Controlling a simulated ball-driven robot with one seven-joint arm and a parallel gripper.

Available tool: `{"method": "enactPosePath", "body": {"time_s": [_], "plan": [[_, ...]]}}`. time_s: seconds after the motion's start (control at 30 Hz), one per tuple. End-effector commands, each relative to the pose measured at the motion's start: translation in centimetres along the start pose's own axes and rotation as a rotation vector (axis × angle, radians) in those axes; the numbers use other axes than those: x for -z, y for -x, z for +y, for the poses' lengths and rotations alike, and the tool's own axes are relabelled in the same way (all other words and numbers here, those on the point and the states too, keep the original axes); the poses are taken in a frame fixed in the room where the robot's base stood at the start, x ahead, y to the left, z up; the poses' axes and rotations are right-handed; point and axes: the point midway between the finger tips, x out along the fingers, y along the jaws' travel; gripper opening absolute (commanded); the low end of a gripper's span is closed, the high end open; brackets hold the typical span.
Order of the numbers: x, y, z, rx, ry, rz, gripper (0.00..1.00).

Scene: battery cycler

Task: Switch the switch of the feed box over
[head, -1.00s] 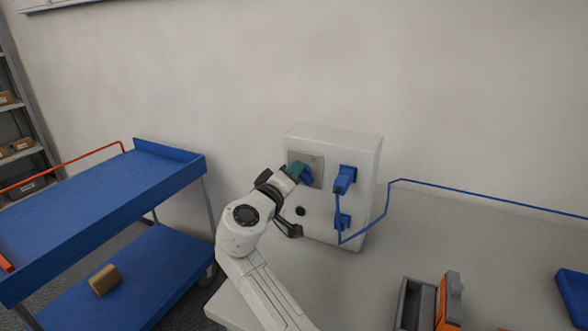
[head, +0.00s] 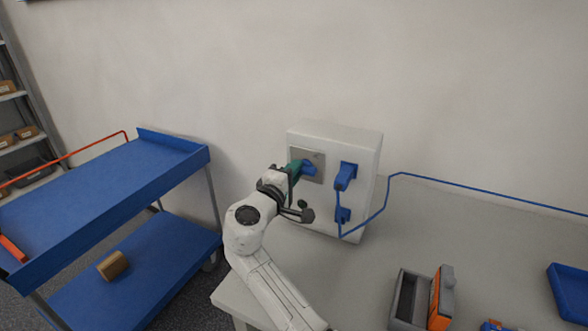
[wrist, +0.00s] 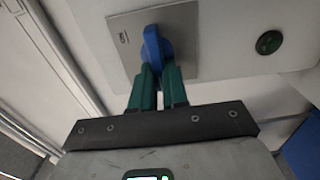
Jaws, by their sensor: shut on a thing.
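The white feed box (head: 364,150) stands upright on the grey table against the wall. On its front is a grey plate (head: 319,176) with a blue rotary switch (head: 309,168). In the wrist view the switch (wrist: 152,45) sits on the plate (wrist: 184,20), its handle roughly upright and slightly tilted in that picture. My gripper (head: 298,168) is at the switch; its green fingertips, also in the wrist view (wrist: 158,76), are shut on the lower part of the handle, one on each side.
An orange and grey case (head: 441,296) and a blue tray (head: 572,290) lie on the table. A blue trolley (head: 110,195) stands left.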

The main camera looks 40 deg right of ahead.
Motion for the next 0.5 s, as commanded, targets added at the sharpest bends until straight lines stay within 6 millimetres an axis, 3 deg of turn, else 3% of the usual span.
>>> {"method": "enactPosePath", "body": {"time_s": [0.43, 0.47, 0.5], "plan": [[0.19, 0.11, -0.08, 0.000, 0.012, 0.006, 0.00], [0.20, 0.11, -0.08, 0.000, 0.012, 0.006, 0.16], [0.20, 0.11, -0.07, 0.000, 0.012, 0.006, 0.20]]}}
